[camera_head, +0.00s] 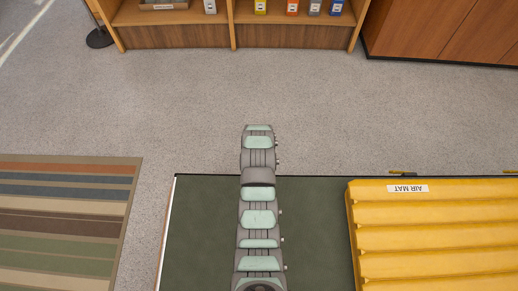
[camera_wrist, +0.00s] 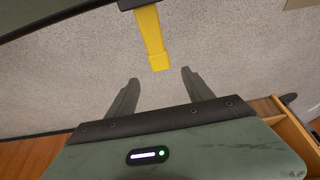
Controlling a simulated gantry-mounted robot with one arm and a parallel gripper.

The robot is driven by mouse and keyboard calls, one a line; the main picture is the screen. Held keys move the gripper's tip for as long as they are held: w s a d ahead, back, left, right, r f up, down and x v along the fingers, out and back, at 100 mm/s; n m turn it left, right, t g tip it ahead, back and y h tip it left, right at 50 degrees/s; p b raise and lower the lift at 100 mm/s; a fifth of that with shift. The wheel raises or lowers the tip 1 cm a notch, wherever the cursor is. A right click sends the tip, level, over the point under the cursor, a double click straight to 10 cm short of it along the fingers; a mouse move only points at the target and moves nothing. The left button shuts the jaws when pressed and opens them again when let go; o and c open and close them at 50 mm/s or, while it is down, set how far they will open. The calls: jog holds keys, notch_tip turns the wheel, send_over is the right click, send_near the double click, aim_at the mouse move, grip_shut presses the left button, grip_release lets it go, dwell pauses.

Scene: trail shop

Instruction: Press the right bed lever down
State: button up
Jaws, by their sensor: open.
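A yellow lever (camera_wrist: 150,35) shows in the wrist view, sticking out from a dark edge toward my gripper (camera_wrist: 160,76). Its squared end lies near the gap between my two fingertips. I cannot tell whether it touches them or how far away it is in depth. My gripper is open with nothing held. In the head view, a small yellow lever (camera_head: 402,173) sits at the far edge of the green platform, and part of another (camera_head: 511,172) shows at the right border. I cannot tell which of them the wrist view shows. My gripper is not distinguishable in the head view.
A ribbed yellow air mat (camera_head: 430,240) with a label lies on the green platform (camera_head: 205,230). A striped rug (camera_head: 60,220) is at left. Wooden shelves (camera_head: 180,35) with small boxes and a brown cabinet (camera_head: 450,30) stand at the back. Grey carpet between is clear.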

jog(key=b+x, duration=0.2)
jog(key=x, duration=0.5)
jog(key=shift+w+f, duration=0.1)
jog(key=shift+f, duration=0.1)
jog(key=shift+w+f, duration=0.1)
jog(key=shift+w, duration=0.05)
jog(key=shift+c, duration=0.6)
grip_shut()
